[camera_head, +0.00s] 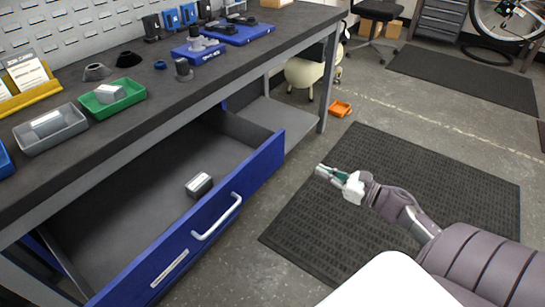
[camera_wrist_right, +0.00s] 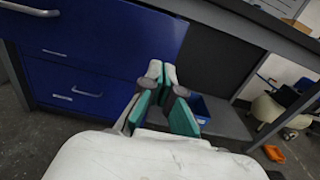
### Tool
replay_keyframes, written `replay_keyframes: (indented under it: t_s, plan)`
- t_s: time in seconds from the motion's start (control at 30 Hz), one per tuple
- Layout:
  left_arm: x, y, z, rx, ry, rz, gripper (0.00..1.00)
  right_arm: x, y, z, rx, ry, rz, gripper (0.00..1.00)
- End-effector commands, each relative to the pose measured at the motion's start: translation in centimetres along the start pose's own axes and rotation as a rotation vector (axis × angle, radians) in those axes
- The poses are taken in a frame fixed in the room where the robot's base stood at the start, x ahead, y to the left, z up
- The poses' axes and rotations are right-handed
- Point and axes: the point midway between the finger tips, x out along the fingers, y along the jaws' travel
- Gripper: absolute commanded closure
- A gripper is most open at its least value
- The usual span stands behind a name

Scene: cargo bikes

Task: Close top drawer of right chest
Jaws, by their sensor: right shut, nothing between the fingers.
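The top drawer (camera_head: 180,245) of the chest under the workbench is pulled far out. It has a blue front, a silver bar handle (camera_head: 217,217) and a dark inside, where a small grey box (camera_head: 199,185) lies. In the right wrist view the blue drawer front (camera_wrist_right: 110,35) fills the upper left, above a lower blue drawer (camera_wrist_right: 80,90) that has its own handle. My right gripper (camera_head: 326,172) is shut and empty, in front of the drawer and to the right of its handle, apart from it. It also shows in the right wrist view (camera_wrist_right: 162,72). My left gripper is out of view.
The workbench top (camera_head: 215,75) carries a green bin (camera_head: 110,100), a grey bin (camera_head: 50,130) and blue-based tools. A dark floor mat (camera_head: 400,200) lies clear below my right arm. An orange bin (camera_head: 341,108) and a pale stool (camera_head: 303,75) stand beyond the drawer.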

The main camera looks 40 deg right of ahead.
Motion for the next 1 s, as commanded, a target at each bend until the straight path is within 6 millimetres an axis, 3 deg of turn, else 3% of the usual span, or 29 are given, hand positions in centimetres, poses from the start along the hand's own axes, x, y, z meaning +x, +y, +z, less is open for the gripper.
replay_keyframes:
  t_s: [0.17, 0.6, 0.8, 1.0]
  plan:
    - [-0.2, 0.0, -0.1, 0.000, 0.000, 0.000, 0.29, 2.5, -0.1, 0.2, -0.001, -0.002, 0.000, 1.00]
    - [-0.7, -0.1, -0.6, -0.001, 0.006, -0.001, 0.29, 11.4, -0.1, 0.1, 0.005, -0.002, -0.004, 1.00]
    - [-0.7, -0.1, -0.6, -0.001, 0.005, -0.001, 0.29, 13.3, -0.1, 0.1, 0.005, 0.000, -0.004, 1.00]
    - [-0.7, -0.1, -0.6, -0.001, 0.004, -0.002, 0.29, 13.7, -0.1, 0.0, 0.006, 0.002, -0.004, 1.00]
